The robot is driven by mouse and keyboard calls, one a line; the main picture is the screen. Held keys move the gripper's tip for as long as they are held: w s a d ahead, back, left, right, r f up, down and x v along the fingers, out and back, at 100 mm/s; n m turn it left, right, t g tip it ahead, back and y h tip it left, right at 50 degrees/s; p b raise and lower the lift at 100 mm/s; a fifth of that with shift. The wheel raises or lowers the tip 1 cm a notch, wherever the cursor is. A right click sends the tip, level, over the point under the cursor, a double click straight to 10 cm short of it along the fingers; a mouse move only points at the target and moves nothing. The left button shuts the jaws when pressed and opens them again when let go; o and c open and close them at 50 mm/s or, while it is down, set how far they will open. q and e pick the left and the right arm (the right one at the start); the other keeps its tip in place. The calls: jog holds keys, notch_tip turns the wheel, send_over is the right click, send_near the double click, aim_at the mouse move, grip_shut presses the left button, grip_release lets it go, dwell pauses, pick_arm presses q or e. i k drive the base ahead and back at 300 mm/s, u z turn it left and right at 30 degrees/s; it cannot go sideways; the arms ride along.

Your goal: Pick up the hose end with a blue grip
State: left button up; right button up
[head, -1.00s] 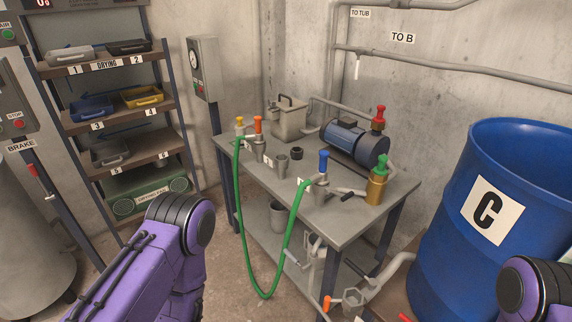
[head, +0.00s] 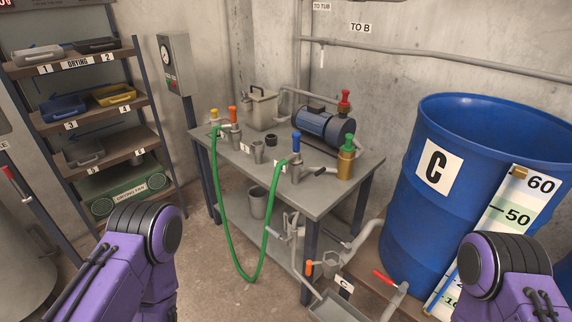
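The hose end with a blue grip (head: 296,143) stands upright near the front right of the grey table (head: 335,192), in a metal holder. A green hose (head: 229,247) runs from it, hangs in a loop below the table's front edge and goes up to the far left of the table. There a hose end with an orange grip (head: 233,115) and one with a yellow grip (head: 214,114) stand close together. My purple arms show at the lower left and lower right, both short of the table. Neither gripper is in the picture.
A blue drum marked C (head: 405,210) with a level scale (head: 505,215) is at right. Shelves of trays (head: 80,110) stand left. Bare floor lies before the table.

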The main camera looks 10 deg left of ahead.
aim_at(294, 158)
jog(key=z, duration=0.05)
jog(key=k, duration=0.2)
jog(key=u, duration=1.15)
jog(key=i, duration=1)
jog(key=z, duration=1.75)
